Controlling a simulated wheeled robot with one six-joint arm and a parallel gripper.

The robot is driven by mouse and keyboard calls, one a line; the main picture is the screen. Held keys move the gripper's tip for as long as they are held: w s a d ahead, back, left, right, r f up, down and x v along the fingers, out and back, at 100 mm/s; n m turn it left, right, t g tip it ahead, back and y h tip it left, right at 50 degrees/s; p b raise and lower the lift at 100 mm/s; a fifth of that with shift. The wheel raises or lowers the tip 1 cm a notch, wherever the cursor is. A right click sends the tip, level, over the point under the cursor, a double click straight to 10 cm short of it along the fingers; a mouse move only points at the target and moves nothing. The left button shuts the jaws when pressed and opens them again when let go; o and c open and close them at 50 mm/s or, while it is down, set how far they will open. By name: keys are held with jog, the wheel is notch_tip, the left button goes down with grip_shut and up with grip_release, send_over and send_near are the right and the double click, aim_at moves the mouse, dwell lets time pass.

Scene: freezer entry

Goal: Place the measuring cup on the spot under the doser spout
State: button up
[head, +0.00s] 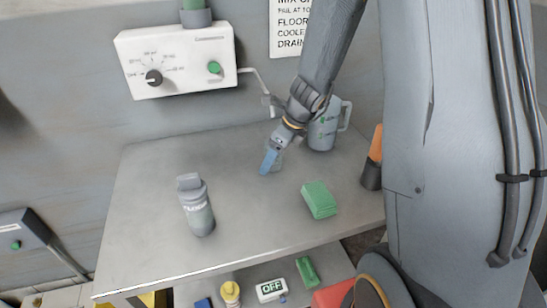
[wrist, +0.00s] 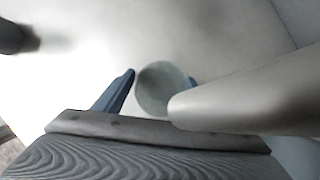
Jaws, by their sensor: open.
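The doser (head: 180,62) is a white wall box with a black knob and green button. Its thin spout (head: 266,99) bends down beside my gripper. The spot under it is not clearly visible. A large blurred grey shape covers the right finger in the wrist view.
A grey jug with a handle (head: 323,128) stands close behind my gripper. A green sponge stack (head: 319,199) lies front right, a grey bottle (head: 197,208) stands left, and an orange-handled tool (head: 374,155) is at the right edge. The table's middle left is clear.

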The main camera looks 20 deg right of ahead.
jog(key=v, duration=1.1)
jog(key=s+a+f+n+g+h, duration=0.1)
jog(key=s+a+f+n+h, duration=0.2)
jog(key=s+n, duration=1.1)
jog(key=n, duration=1.3)
jog(key=shift+g, duration=0.3)
jog(key=shift+s+f, duration=0.1)
jog(key=shift+f, duration=0.1)
jog(key=shift+f+b, duration=0.55)
jog(key=shift+f, duration=0.15)
jog(key=shift+r, duration=0.15)
jog(key=shift+c, duration=0.4)
